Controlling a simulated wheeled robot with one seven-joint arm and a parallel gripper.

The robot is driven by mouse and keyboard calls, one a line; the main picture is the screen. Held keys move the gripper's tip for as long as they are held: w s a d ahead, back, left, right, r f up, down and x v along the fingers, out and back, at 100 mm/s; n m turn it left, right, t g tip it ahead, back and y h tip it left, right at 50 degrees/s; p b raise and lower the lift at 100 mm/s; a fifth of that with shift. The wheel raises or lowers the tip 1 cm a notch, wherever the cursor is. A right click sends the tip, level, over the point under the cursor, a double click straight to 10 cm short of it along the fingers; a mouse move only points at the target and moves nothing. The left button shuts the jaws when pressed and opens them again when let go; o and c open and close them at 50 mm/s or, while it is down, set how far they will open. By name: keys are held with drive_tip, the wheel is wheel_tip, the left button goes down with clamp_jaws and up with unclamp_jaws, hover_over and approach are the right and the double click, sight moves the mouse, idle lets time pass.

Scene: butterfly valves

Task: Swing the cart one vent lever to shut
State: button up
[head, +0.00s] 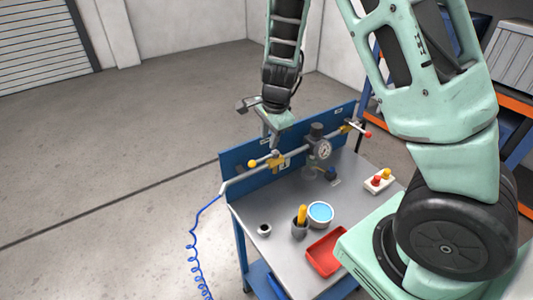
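A cart with a blue back panel (238,178) carries a grey pipe (243,181) with two levers. One lever ends in a yellow ball (252,164) at a brass-coloured valve near the pipe's left part. The other ends in a red ball (367,134) at the right end. I cannot read which one is the vent lever. My gripper (272,143) hangs just above and behind the yellow-ball lever's valve, pointing down. It appears empty. Its fingertips overlap the panel and pipe area, so contact and finger opening cannot be made out.
A round gauge (323,150) sits on the pipe between the levers. A coiled blue hose (194,250) hangs left; the floor there is clear.

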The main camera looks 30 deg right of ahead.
sight(266, 157)
drive_tip(key=f, duration=0.2)
drive_tip(key=w+f, duration=0.1)
drive_tip(key=f, duration=0.4)
drive_tip(key=shift+w+f, duration=0.1)
drive_tip(key=shift+w, duration=0.15)
clamp_jaws()
